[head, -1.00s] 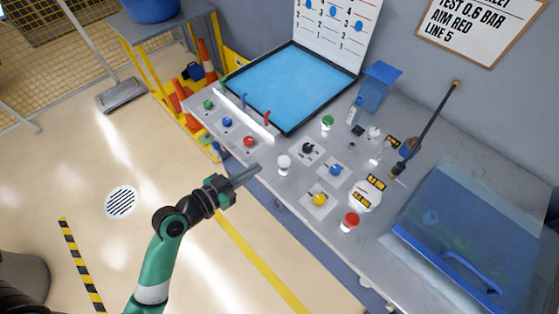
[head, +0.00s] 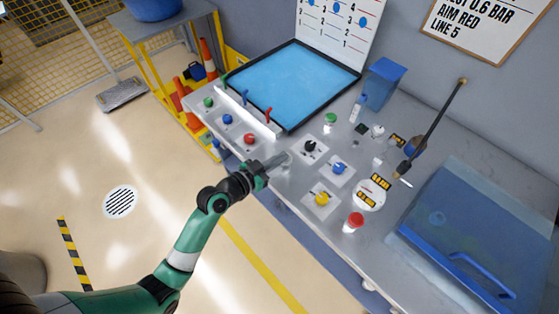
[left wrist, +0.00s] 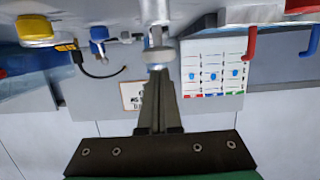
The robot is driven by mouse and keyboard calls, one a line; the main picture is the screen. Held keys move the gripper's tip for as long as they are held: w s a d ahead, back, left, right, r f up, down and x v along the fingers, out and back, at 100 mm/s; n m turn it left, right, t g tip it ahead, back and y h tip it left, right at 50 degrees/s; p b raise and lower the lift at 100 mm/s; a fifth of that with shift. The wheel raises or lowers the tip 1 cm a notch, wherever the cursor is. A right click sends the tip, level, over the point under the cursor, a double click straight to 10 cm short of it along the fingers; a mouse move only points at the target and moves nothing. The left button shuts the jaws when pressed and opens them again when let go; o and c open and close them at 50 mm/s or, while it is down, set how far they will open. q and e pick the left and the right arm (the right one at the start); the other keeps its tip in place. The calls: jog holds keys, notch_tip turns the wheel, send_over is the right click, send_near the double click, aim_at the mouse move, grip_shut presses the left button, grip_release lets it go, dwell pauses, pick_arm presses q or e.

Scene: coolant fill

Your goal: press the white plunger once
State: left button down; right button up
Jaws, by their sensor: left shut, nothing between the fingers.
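My left gripper (head: 277,160) is shut and empty, its fingertips over the near edge of the bench. In the head view the fingers hide most or all of the white plunger. In the left wrist view the white plunger (left wrist: 162,54) shows as a pale round cap on a stem, right at the tips of my shut left gripper (left wrist: 158,72). I cannot tell whether the tips touch the cap or stop just short. My right gripper is not in view.
Yellow (head: 321,199), blue (head: 338,168), black (head: 310,146) and red (head: 355,220) knobs stand close by on the bench. A blue-floored tray (head: 285,85) lies behind. A blue lidded box (head: 470,240) stands at the right.

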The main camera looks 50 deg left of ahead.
pick_arm(q)
jog(key=shift+w+f, duration=0.1)
notch_tip(320, 180, down, 3)
jog(key=b, duration=0.3)
jog(key=shift+f, duration=0.1)
jog(key=shift+r, duration=0.2)
jog(key=shift+r+p, duration=0.35)
jog(key=shift+p, duration=0.25)
jog(key=s+r+p, duration=0.3)
jog(key=s+r, duration=0.2)
jog(key=s, duration=0.4)
jog(key=shift+s+d+r+p, duration=0.15)
jog(key=shift+s+r+p, duration=0.15)
jog(key=shift+s+r, duration=0.1)
